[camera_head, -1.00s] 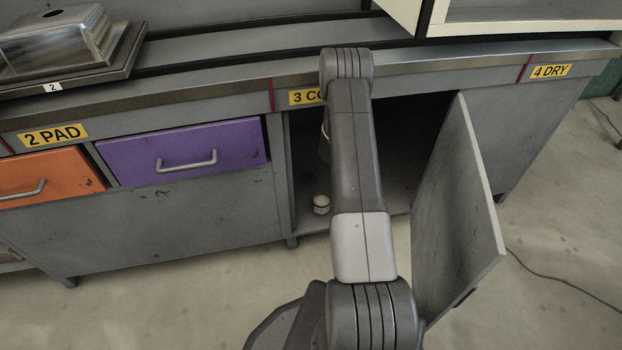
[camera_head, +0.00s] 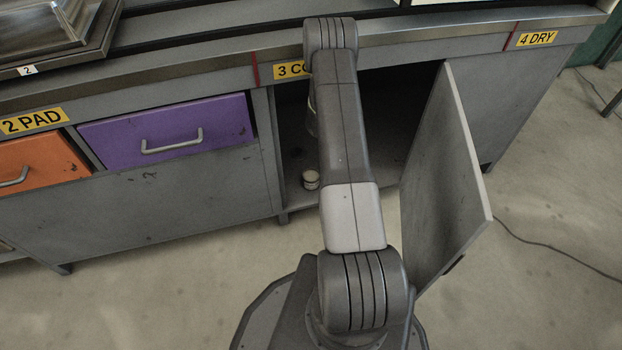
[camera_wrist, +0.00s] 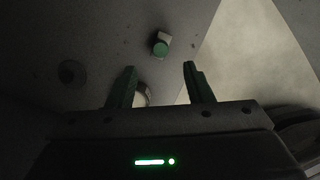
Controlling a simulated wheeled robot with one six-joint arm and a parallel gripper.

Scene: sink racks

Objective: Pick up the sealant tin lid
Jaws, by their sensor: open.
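A small round tin (camera_head: 311,180) with a pale top stands on the floor of the open cabinet, near its front left. In the wrist view, a pale round thing (camera_wrist: 143,94) shows low between the fingers, partly covered by the left finger; it may be this tin. A small block with a round green top (camera_wrist: 161,46) lies beyond the fingertips. I cannot tell for sure which of these bears the sealant tin lid. My gripper (camera_wrist: 160,68) is open, with nothing held between its tips. In the head view my arm hides it.
The cabinet door (camera_head: 446,175) stands open to the right of my arm. A purple drawer (camera_head: 166,133) and an orange drawer (camera_head: 38,166) are shut at left. The wrist view also shows a dark round spot (camera_wrist: 71,72) on the dim cabinet surface.

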